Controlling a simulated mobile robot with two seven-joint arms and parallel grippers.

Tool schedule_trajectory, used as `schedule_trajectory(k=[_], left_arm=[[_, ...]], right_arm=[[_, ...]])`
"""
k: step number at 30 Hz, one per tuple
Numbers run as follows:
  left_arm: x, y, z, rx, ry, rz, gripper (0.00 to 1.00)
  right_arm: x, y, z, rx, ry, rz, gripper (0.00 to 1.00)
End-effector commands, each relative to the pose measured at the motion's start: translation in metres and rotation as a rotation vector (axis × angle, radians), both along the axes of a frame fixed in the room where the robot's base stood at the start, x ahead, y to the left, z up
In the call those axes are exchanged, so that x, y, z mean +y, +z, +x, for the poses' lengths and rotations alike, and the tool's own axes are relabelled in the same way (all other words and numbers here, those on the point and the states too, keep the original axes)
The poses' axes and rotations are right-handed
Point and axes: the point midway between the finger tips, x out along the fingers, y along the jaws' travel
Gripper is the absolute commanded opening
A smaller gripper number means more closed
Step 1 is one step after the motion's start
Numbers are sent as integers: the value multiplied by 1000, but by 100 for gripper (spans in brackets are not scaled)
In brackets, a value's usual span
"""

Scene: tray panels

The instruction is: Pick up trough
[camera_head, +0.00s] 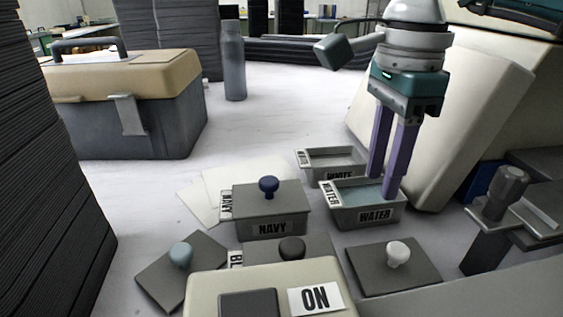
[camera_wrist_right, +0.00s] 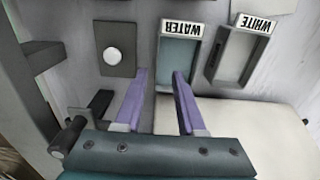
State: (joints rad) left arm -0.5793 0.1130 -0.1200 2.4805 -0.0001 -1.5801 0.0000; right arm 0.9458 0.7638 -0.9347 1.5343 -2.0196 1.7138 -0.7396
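A grey trough labelled WATER (camera_head: 374,215) stands on the table with a bluish inside; it also shows in the right wrist view (camera_wrist_right: 163,62). A second grey trough, labelled WHITE in the right wrist view (camera_wrist_right: 225,80), stands beside it and behind it in the head view (camera_head: 310,164). My right gripper (camera_head: 382,188) points down at the WATER trough with its purple fingers apart. In the right wrist view (camera_wrist_right: 158,76) one fingertip overlaps the trough's inside and the other lies left of it. Contact cannot be told. My left gripper is not in view.
A lidded NAVY box (camera_head: 272,228) stands left of the troughs. A cream ON switch box (camera_head: 230,280) is nearest. A leaning cream panel (camera_head: 490,100) stands right of the gripper.

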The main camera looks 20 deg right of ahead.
Motion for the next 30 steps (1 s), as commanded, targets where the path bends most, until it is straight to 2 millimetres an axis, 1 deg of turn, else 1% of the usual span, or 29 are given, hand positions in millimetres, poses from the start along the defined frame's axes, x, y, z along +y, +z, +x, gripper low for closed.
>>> schedule_trajectory(k=[6,9,12,19,27,29,30], left_arm=[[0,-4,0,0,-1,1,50],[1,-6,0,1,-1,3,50],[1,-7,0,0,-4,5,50],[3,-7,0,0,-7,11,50],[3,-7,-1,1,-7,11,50],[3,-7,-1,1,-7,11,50],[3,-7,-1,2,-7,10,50]], right_arm=[[5,-34,-6,4,1,2,39],[5,-47,-6,2,-1,3,39],[4,-53,-5,1,0,1,39],[4,-53,-5,0,0,2,38],[5,-53,-5,0,0,2,7],[5,-53,-5,0,0,2,0],[5,-53,-5,0,0,2,0]])
